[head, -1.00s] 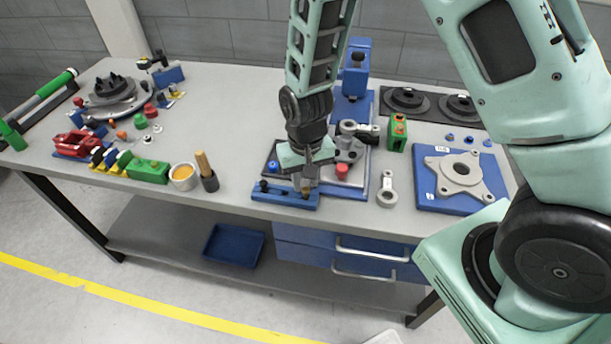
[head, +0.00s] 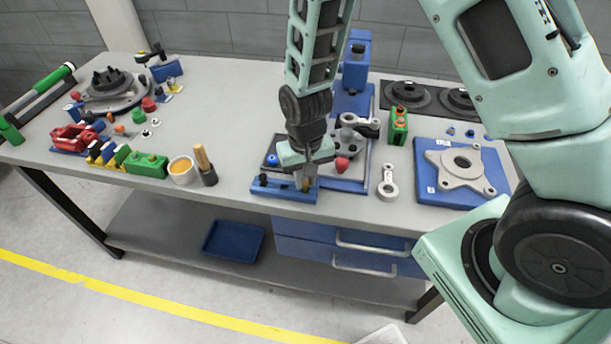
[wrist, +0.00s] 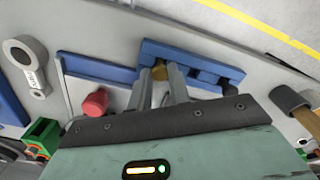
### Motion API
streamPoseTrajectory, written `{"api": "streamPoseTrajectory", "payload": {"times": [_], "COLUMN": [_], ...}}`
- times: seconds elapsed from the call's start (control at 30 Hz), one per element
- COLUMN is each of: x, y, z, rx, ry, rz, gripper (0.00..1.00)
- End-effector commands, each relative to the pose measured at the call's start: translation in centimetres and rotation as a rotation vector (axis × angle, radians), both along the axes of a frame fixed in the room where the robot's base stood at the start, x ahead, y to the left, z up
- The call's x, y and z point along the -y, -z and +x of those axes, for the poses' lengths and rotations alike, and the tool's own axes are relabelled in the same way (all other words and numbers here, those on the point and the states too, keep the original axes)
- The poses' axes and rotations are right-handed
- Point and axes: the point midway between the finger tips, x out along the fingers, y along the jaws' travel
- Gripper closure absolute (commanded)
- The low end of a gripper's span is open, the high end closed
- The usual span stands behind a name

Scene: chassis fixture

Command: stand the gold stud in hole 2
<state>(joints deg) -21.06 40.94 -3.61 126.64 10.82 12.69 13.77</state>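The gold stud (wrist: 160,69) shows between my fingertips in the wrist view, at the blue rack (wrist: 208,66). In the head view its gold colour (head: 306,184) shows just below my gripper (head: 304,178), at the front edge of the bench. My gripper (wrist: 160,76) has one finger on each side of the stud, with little or no gap. I cannot tell whether the fingers press on it. A grey flange (head: 461,170) with a large centre bore and several corner holes lies on a blue plate (head: 430,198) to the right. I cannot make out which is hole 2.
Dark pegs stand in the rack beside the stud. A red knob (wrist: 95,102) is close to my fingers. A grey link (head: 388,182) and a green block (head: 398,125) lie between rack and flange. A wooden-handled tool (head: 205,166) stands left.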

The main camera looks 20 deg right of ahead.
Motion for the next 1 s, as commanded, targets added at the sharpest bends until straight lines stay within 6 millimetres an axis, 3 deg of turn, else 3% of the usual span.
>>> {"api": "streamPoseTrajectory", "payload": {"times": [1.0], "x": [0.0], "y": [-3.0], "z": [0.0], "rx": [0.000], "ry": [0.000], "rz": [0.000], "gripper": [1.00]}}
